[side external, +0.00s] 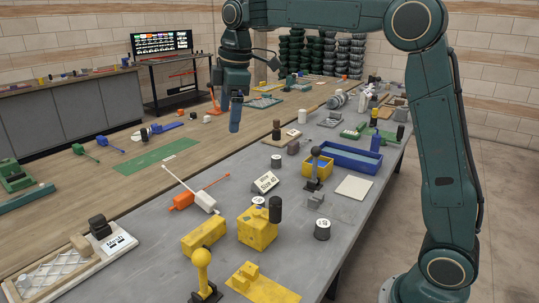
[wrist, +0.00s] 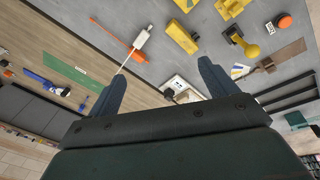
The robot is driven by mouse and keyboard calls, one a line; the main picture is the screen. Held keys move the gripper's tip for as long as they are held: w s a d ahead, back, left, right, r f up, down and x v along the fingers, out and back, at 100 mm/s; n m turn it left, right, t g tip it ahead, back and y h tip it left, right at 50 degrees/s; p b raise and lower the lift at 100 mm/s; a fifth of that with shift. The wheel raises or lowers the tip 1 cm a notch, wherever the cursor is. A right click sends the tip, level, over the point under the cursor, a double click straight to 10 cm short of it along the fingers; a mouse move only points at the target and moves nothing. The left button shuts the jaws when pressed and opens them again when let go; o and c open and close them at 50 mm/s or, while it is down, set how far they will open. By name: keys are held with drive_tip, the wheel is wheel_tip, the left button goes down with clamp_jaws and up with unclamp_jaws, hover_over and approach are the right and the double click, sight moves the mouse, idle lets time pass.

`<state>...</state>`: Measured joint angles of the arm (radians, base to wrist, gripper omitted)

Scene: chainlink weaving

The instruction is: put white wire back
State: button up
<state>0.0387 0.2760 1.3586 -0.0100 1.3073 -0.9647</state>
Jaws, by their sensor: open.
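The white wire (side external: 203,199) is a white block-like handle with a thin pale rod, lying on the grey table next to the orange wire (side external: 182,200), which it appears to cross. It also shows at the upper middle of the wrist view (wrist: 141,37), its rod pointing down toward my left finger. My gripper (side external: 235,127) hangs above the tables, well behind the white wire in the side view. In the wrist view my gripper (wrist: 160,80) has its two fingers wide apart with nothing between them. The chain-link panel (side external: 62,268) lies at the front left.
A blue tray (side external: 352,156) is farther back. Green and blue tools (side external: 160,157) lie on the wooden surface, with bare wood around them.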

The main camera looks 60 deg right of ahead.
drive_tip(key=s+f+m+t, duration=0.1)
drive_tip(key=s+f+m, duration=0.1)
drive_tip(key=s, duration=0.8)
drive_tip(key=s+a+f+m+t, duration=0.1)
drive_tip(key=s+f+m, duration=0.2)
drive_tip(key=s, duration=0.7)
drive_tip(key=s+f+m+t, duration=0.1)
drive_tip(key=s+m, duration=0.4)
drive_tip(key=s, duration=0.5)
drive_tip(key=shift+s+a+f+m, duration=0.2)
drive_tip(key=shift+a+f+m, duration=0.2)
drive_tip(key=shift+f, duration=0.25)
drive_tip(key=c, duration=0.7)
drive_tip(key=shift+w, duration=0.15)
